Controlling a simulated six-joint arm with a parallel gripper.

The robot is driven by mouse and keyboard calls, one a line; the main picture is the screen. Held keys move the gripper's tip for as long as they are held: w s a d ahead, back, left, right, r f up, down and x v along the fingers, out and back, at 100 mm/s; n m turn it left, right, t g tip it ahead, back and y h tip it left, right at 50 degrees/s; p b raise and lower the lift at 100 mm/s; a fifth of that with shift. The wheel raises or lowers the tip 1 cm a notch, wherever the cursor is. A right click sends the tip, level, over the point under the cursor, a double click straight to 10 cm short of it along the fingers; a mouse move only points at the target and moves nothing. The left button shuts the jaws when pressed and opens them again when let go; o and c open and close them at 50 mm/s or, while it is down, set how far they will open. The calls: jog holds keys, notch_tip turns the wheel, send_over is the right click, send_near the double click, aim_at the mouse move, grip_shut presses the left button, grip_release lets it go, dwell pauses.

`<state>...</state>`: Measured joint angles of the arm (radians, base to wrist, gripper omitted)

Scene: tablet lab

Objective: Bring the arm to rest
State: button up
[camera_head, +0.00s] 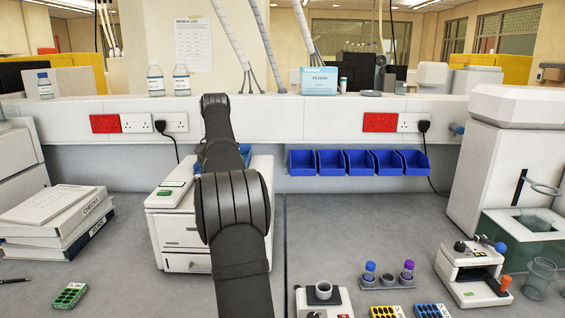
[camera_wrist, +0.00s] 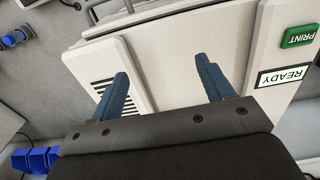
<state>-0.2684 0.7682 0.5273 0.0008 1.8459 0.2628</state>
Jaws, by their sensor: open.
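My gripper shows in the wrist view (camera_wrist: 165,85) with its two blue fingers wide apart and nothing between them. It is open above a white machine (camera_wrist: 180,60) that has a green PRINT button (camera_wrist: 300,33) and a READY label (camera_wrist: 283,76). In the head view my dark arm reaches forward from the bottom centre over this white machine (camera_head: 180,235) on the bench. The gripper's fingers are hidden behind the arm there.
Blue bins (camera_head: 345,162) hang along the back rail. Binders (camera_head: 60,225) lie at the left. A tube rack (camera_head: 388,281), pill-type packs (camera_head: 70,296) and a small device (camera_head: 472,272) stand on the bench. A glass bath (camera_head: 520,240) is at the right.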

jog(key=d+f, duration=0.2)
jog(key=d, duration=1.3)
jog(key=d+f+m, duration=0.1)
jog(key=d+f, duration=0.2)
jog(key=d, duration=1.3)
jog(key=shift+d+f+m, duration=0.25)
jog(key=shift+d+m, duration=0.05)
